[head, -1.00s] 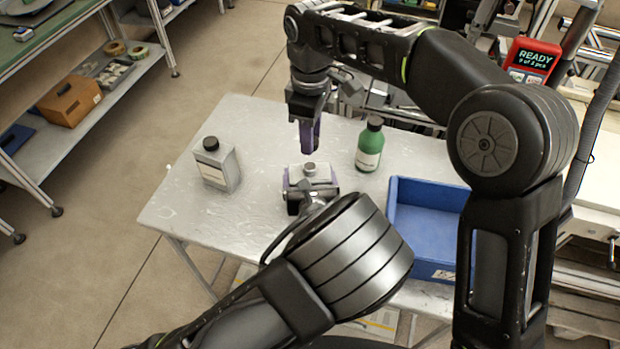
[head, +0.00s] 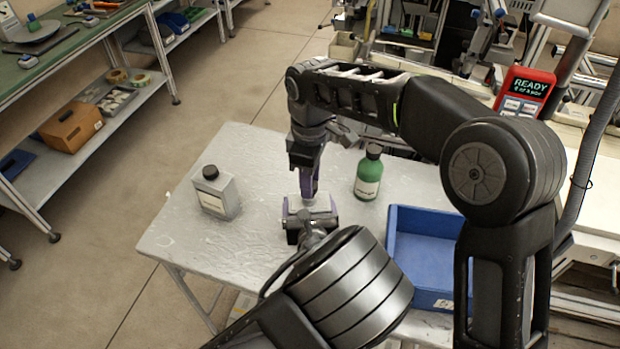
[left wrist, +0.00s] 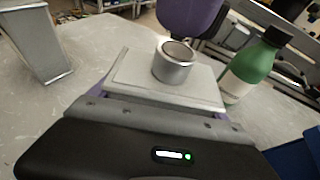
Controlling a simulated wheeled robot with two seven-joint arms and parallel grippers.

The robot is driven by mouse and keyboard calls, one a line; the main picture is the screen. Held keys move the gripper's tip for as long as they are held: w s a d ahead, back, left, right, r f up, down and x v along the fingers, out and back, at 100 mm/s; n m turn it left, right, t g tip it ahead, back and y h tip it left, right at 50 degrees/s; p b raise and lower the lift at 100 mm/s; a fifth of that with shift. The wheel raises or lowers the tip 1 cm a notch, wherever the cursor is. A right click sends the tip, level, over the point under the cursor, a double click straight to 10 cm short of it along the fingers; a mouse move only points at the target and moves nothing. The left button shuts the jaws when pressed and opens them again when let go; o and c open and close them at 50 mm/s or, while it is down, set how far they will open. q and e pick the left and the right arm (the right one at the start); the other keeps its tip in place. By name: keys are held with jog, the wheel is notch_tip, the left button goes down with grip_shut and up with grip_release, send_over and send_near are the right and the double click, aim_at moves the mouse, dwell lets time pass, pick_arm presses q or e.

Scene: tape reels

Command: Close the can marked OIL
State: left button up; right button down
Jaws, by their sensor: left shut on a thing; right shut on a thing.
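A grey can (head: 320,203) stands at the table's middle, its marking out of sight. My left gripper (head: 310,213) is shut on its sides. In the left wrist view its flat top (left wrist: 135,75) carries a short round metal neck (left wrist: 172,65) with a brownish, dark top; no cap shows on it. My right gripper (head: 308,190) points down just above the can, its purple finger behind the neck in the wrist view (left wrist: 190,15). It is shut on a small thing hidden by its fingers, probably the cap. I cannot tell whether it touches the neck.
A grey can with a black cap (head: 215,193) stands to the left, its label unreadable. A green bottle (head: 369,173) stands close behind the held can on the right. A blue tray (head: 395,240) lies at the table's right. The table's front left is clear.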

jog(key=shift+f, duration=0.9)
jog(key=shift+f, duration=0.5)
dwell(0.5)
